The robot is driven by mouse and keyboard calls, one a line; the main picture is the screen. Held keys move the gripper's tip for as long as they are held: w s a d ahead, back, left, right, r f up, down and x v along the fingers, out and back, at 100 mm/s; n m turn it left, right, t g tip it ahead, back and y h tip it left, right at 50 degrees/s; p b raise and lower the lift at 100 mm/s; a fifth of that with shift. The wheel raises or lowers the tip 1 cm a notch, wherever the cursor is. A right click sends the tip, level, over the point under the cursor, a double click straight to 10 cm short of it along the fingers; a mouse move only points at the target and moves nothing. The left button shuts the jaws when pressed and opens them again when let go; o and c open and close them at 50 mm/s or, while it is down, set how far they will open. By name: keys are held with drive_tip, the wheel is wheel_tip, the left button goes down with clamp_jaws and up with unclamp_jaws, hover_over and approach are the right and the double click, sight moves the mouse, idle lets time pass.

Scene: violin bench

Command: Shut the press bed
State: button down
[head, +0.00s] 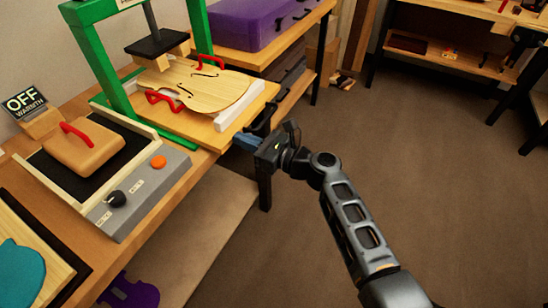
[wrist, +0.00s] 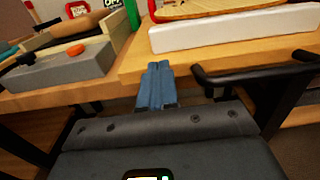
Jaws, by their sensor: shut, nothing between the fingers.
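The press bed (head: 192,132) is a light wooden board that sticks out from under the green press frame (head: 113,68) toward the room. It carries a violin plate (head: 215,88) with red clamps, and a white block (head: 242,108) along its front. In the wrist view the bed's front edge (wrist: 200,60) lies just ahead, with a black bar handle (wrist: 250,77) to the right of the fingers. My gripper (head: 243,141) is shut and empty, its blue fingertips (wrist: 154,70) at or close to the front edge. I cannot tell whether they touch it.
A grey hot plate unit (head: 140,190) with an orange button, a black knob and a wooden block (head: 85,150) stands left of the press. An "OFF" sign (head: 22,103) is behind it. A purple case (head: 255,22) lies on the shelf beyond. The floor on the right is clear.

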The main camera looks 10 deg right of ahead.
sight(213, 128)
drive_tip(key=b+x, duration=0.3)
drive_tip(key=x, duration=0.5)
drive_tip(key=shift+f, duration=0.15)
drive_tip(key=shift+w+a+b, duration=0.3)
drive_tip(key=shift+a+b, duration=0.15)
drive_tip(key=shift+a+r, duration=0.1)
drive_tip(key=shift+r, duration=0.2)
drive_tip(key=shift+a+r, duration=0.1)
